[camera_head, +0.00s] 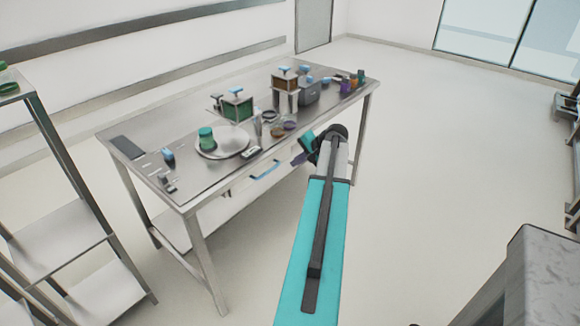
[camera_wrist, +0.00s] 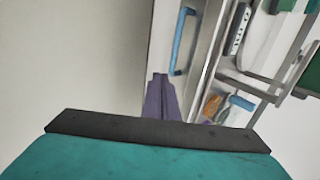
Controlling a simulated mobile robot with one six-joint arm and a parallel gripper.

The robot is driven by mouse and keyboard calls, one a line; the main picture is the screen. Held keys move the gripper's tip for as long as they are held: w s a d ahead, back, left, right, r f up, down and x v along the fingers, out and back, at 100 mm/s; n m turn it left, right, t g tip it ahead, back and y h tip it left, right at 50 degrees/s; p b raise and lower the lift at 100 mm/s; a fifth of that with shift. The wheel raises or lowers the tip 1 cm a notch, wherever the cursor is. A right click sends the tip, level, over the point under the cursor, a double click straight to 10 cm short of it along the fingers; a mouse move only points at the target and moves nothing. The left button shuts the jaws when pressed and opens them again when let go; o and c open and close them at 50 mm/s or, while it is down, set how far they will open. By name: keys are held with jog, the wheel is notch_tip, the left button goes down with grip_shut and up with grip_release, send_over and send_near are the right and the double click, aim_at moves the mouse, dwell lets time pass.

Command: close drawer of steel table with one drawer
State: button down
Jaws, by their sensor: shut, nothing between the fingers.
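The steel table (camera_head: 178,178) stands left of centre in the head view, with one drawer (camera_head: 256,182) under its front edge. The drawer has a blue handle (camera_head: 264,170), which also shows upright in the wrist view (camera_wrist: 181,42). I cannot tell how far the drawer stands out from the table. My gripper (camera_head: 297,161) is at the table's front edge, right of the handle in the head view. Its purple fingers (camera_wrist: 158,84) are shut and empty, and lie below the handle in the wrist view. Whether they touch the drawer front is not clear.
The tabletop holds a round plate (camera_head: 211,151) with a green-capped jar, a green framed box (camera_head: 238,108) and several small bottles. A shelf rack (camera_head: 62,240) stands at the left. The floor right of the table (camera_head: 440,130) is clear.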

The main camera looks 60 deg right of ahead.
jog(key=shift+b+v, duration=0.35)
jog(key=shift+v, duration=1.95)
jog(key=shift+a, duration=0.1)
jog(key=w+a+f+n+g+y, duration=0.2)
jog(key=w+a+f+n, duration=0.15)
jog(key=a+f, duration=0.7)
jog(key=w+a+f+n+g+y, duration=0.15)
jog(key=w+a+f, duration=0.25)
jog(key=a+f, duration=0.7)
jog(key=w+a+f+n+g+y, duration=0.1)
jog(key=w+a+f+n+g, duration=0.4)
jog(key=a, duration=1.1)
jog(key=s+a+f+n+g, duration=0.1)
jog(key=s+a+f+n, duration=0.1)
jog(key=s+a+f, duration=0.45)
jog(key=s+a+f+n+g, duration=0.1)
jog(key=a+f, duration=0.3)
jog(key=a, duration=0.6)
jog(key=s+a+f+n+g+h, duration=0.1)
jog(key=s+a+f+n, duration=0.2)
jog(key=s+a, duration=0.2)
jog(key=s+a+f+n+g+h, duration=0.2)
jog(key=s+a, duration=0.3)
jog(key=s, duration=0.6)
jog(key=shift+a+f+n, duration=0.35)
jog(key=shift+f+n, duration=0.15)
jog(key=shift+n, duration=0.3)
